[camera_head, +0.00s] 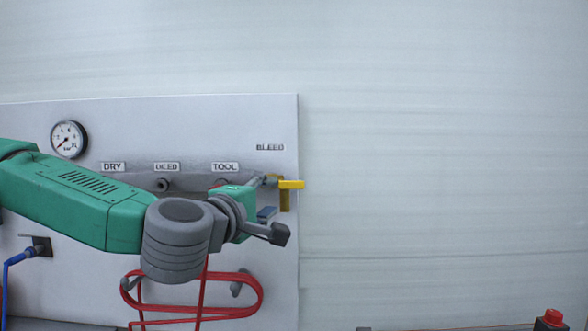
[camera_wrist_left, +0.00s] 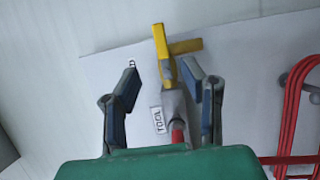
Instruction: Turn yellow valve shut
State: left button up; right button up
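The yellow valve (camera_head: 291,185) is at the right edge of a light grey panel, below the BLEED label. A yellow bar sticks out sideways past the panel edge, and another yellow part hangs below it. In the left wrist view the yellow valve (camera_wrist_left: 160,42) shows as two yellow pieces meeting at an angle. My left gripper (camera_head: 274,209) is in front of the panel by the valve. In the wrist view my left gripper (camera_wrist_left: 162,80) is open, its fingers spread on either side of the valve's lower part, with visible gaps. My right gripper is not in view.
The panel (camera_head: 270,120) carries a pressure gauge (camera_head: 69,139) and a TOOL label (camera_head: 225,167). A looped red hose (camera_head: 250,292) hangs below my left wrist. A blue hose (camera_head: 13,261) is at the left. The wall right of the panel is clear.

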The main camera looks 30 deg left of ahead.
aim_at(290, 187)
pick_arm(q)
jog(key=w+p, duration=0.2)
jog(key=w, duration=0.1)
jog(key=w+a+p, duration=0.1)
jog(key=w+p, duration=0.1)
jog(key=w, duration=0.2)
jog(key=w+p, duration=0.2)
jog(key=w, duration=0.1)
jog(key=shift+w+a+f, duration=0.2)
jog(key=shift+a, duration=0.15)
jog(key=shift+w+a, duration=0.15)
jog(key=shift+w, duration=0.3)
jog(key=shift+a, duration=0.2)
grip_shut()
